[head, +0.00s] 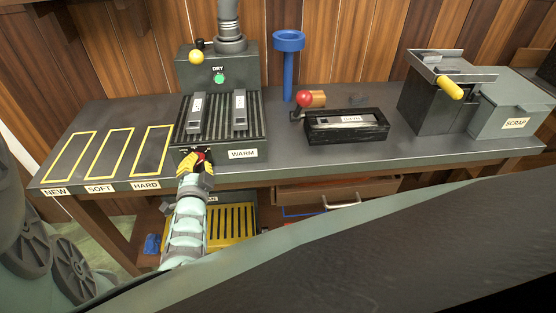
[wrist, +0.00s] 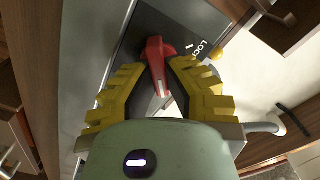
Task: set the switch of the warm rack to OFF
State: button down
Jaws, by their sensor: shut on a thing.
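The warm rack (head: 179,137) is a dark ribbed stand with a "WARM" label on its front right. Its red switch (wrist: 157,58) stands out from the grey front plate in the wrist view. My gripper (wrist: 163,72) has yellow ridged fingers on both sides of the red lever, shut on it. In the head view my gripper (head: 191,164) is at the rack's front left and mostly covers the switch. Lettering beside the switch is partly visible in the wrist view, but I cannot tell which setting the switch is at.
Two grey type pieces (head: 239,108) lie on the rack, below a green "DRY" button (head: 219,78). Yellow-outlined NEW, SOFT and HARD spots (head: 110,153) are empty at left. A black tray (head: 318,133), a blue funnel stand (head: 288,70) and a scrap bin (head: 497,120) stand to the right.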

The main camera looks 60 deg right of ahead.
jog(key=n+p, duration=0.2)
jog(key=n, duration=0.2)
jog(key=shift+r+n, duration=0.1)
jog(key=shift+n, duration=0.3)
jog(key=n+p, duration=0.1)
jog(key=n, duration=0.1)
jog(key=n+p, duration=0.1)
jog(key=n, duration=0.2)
jog(key=shift+w+a, duration=0.15)
jog(key=shift+w, duration=0.05)
jog(key=shift+n, duration=0.3)
jog(key=c, duration=1.3)
grip_release()
jog(key=shift+s, duration=0.1)
